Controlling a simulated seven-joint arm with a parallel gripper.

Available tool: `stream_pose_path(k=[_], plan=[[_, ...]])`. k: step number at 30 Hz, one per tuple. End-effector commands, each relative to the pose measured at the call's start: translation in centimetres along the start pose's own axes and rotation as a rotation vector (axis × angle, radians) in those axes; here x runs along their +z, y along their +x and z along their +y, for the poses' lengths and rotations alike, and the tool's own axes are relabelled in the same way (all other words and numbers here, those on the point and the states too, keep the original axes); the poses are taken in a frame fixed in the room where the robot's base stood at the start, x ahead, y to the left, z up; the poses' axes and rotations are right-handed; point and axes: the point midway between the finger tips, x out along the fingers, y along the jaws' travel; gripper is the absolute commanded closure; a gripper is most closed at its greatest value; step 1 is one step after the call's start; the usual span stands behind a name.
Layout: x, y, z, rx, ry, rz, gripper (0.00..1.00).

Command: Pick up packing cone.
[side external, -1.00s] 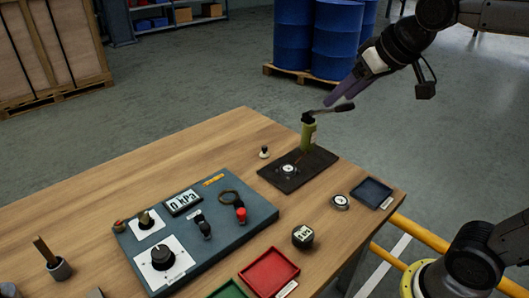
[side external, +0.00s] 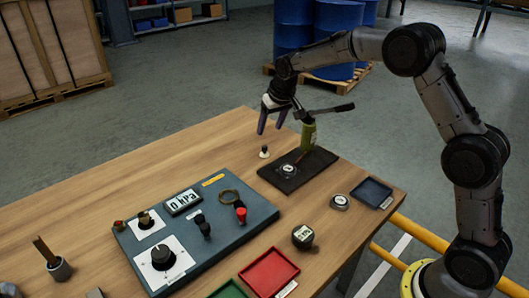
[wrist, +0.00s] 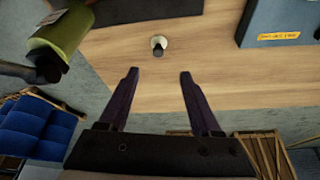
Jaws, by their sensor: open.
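A small pale piece with a dark top, which looks like the packing cone (side external: 264,152), stands on the wooden table left of the dark pump plate. It also shows in the wrist view (wrist: 159,43), above and centred between the fingertips in the picture. My gripper (side external: 271,128) is open and empty, with its purple fingers pointing down above the table near this piece and apart from it. In the wrist view both fingers of my gripper (wrist: 158,74) are spread, with bare wood between them.
The green hand pump (side external: 309,135) with its dark lever (side external: 330,111) stands close right of my gripper, on a dark plate (side external: 318,163). A blue-grey control panel (side external: 225,235) lies front left. A red tray (side external: 270,272) and dark blue tray (side external: 372,191) are farther right. The table's back left is clear.

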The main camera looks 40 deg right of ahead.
Motion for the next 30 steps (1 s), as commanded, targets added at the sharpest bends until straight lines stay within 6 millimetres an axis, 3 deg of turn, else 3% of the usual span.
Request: stream_pose_path(k=[7, 16, 24, 30], plan=[[0.1, 4.6, 0.0, 0.000, 0.000, -0.003, 0.35], [0.1, 6.9, 0.1, 0.000, 0.000, -0.002, 0.35], [0.3, 10.5, 0.4, 0.000, 0.000, -0.001, 0.35], [0.2, 11.2, 0.4, 0.000, 0.000, 0.001, 0.35]])
